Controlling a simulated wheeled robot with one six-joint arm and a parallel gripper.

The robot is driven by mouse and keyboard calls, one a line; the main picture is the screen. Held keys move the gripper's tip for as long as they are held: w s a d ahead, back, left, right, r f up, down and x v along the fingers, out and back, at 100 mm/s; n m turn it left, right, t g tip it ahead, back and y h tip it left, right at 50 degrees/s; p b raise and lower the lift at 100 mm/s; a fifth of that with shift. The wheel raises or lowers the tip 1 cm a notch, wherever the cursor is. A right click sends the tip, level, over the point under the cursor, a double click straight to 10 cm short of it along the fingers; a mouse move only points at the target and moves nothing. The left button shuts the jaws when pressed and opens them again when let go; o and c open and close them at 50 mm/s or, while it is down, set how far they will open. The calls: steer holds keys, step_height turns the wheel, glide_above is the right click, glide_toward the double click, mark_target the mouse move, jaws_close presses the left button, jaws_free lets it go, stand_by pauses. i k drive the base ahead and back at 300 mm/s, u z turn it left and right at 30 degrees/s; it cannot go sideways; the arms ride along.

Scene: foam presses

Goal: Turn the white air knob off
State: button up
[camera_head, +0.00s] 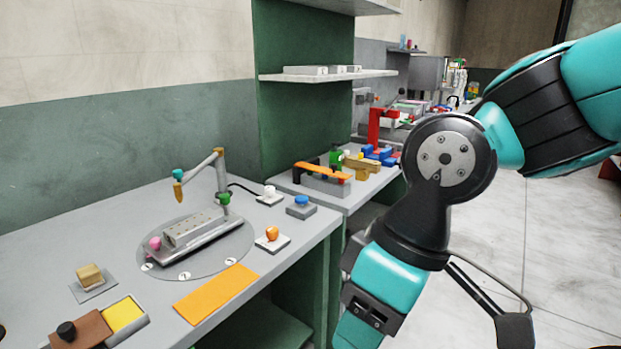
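A small white knob (270,190) stands on a pale square base near the back right of the grey workbench, with a black cable running to its base from the left. Its turn position is too small to read. My arm fills the right side of the view, to the right of the bench and well apart from the knob. My gripper's fingers are not in view; the arm runs off the bottom edge.
Near the white knob are a blue knob (301,200) and an orange knob (271,233). A jointed fixture (217,178) stands over a grey metal block (195,228) to the left. An orange mat (215,293) lies in front. A second bench holds coloured parts behind.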

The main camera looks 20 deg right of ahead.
mark_target(269, 191)
steer(key=z, duration=0.2)
steer(key=i, duration=0.85)
steer(key=u, duration=0.55)
steer(key=i, duration=0.7)
steer(key=u, duration=0.55)
